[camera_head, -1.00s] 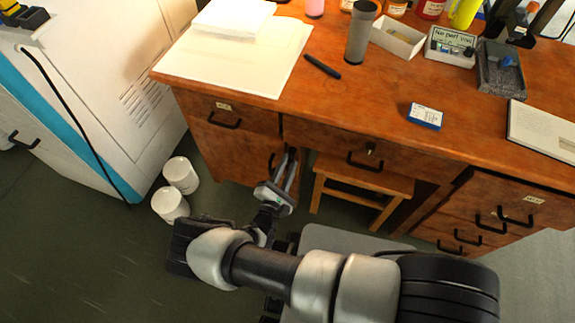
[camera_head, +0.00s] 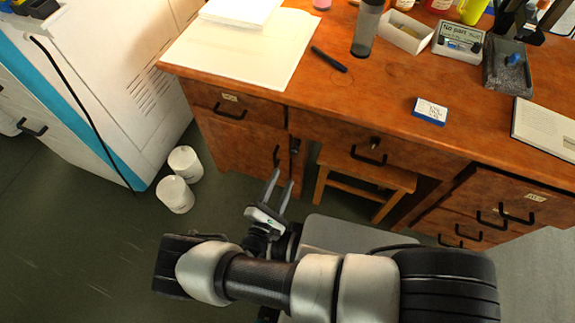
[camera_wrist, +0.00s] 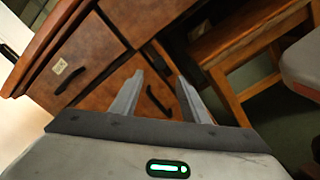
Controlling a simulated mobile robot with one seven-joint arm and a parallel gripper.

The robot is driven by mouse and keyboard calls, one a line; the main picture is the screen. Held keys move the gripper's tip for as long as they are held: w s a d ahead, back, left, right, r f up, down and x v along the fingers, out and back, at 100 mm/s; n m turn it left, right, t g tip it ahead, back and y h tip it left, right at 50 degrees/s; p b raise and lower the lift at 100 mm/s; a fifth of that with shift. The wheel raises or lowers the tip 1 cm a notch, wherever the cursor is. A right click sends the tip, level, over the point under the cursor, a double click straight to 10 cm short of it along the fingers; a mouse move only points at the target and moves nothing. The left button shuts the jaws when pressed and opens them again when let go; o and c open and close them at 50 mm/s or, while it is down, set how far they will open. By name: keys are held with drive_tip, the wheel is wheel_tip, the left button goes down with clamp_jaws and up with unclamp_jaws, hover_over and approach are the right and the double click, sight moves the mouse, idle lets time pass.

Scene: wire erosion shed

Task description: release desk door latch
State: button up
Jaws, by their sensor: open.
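The wooden desk (camera_head: 395,95) stands ahead of me. Its door (camera_head: 235,150) is below the left drawer and looks closed, with a black vertical handle (camera_head: 277,156) near its right edge. The door handle also shows in the wrist view (camera_wrist: 158,98), between my fingers as seen from there. A small dark part (camera_head: 295,146) sits at the desk's edge right of the handle; I cannot tell whether it is the latch. My gripper (camera_head: 281,184) is open and empty, its two fingers pointing at the door with a gap before the handle.
A wooden stool (camera_head: 360,172) stands under the desk, right of my gripper. Two white tubs (camera_head: 175,194) stand on the floor at left, near a white machine (camera_head: 120,70). The dark green floor (camera_head: 90,250) at left is clear.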

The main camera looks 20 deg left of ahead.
drive_tip(key=s, duration=0.7)
drive_tip(key=shift+s+a, duration=0.2)
drive_tip(key=shift+a, duration=0.1)
